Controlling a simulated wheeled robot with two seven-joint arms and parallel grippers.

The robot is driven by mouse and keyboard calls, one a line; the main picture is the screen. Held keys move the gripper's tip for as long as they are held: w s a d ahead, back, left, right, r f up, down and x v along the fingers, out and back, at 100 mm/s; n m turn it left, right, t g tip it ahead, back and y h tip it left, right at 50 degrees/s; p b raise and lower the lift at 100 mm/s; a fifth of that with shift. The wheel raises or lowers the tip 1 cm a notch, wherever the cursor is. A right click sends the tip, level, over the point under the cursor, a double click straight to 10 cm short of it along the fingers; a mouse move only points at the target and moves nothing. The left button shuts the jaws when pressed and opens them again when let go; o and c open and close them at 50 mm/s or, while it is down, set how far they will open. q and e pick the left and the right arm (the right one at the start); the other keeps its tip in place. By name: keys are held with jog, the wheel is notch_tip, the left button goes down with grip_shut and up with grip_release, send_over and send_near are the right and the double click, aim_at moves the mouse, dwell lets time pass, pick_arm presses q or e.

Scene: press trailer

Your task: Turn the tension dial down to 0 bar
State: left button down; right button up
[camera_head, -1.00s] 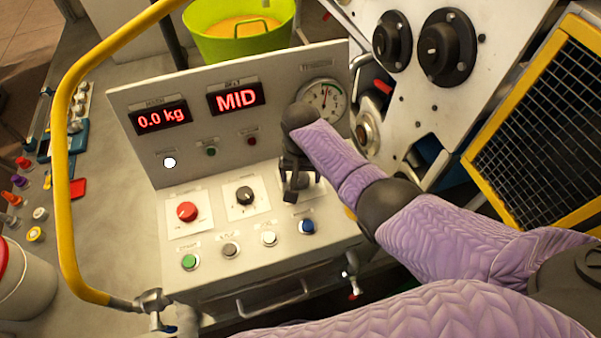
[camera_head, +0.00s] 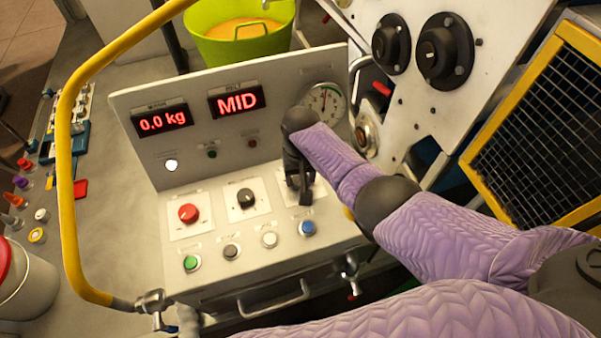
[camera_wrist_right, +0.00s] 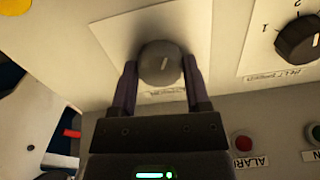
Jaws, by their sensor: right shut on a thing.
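The tension dial is a round grey knob (camera_wrist_right: 160,62) with a pale pointer line, on a white plate in the right wrist view. My right gripper (camera_wrist_right: 160,85) has its two dark fingers on either side of the knob and is shut on it. In the head view my right gripper (camera_head: 300,185) is at the right end of the console's sloping front and hides the dial. The round pressure gauge (camera_head: 326,98) stands just above, partly hidden by my wrist. Its reading is too small to tell. My left gripper is not in view.
A black selector knob (camera_head: 246,197) and a red knob (camera_head: 188,212) are left of the gripper, with several push buttons below. The displays read 0.0 kg and MID. A yellow rail (camera_head: 62,160) curves along the left. A mesh guard (camera_head: 545,120) stands right.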

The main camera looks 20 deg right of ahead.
jog(key=n+p, duration=0.1)
jog(key=n, duration=0.4)
jog(key=shift+n, duration=0.3)
jog(key=n, duration=1.1)
jog(key=shift+n, duration=0.4)
jog(key=n, duration=0.5)
jog(key=shift+n, duration=0.3)
jog(key=o, duration=1.3)
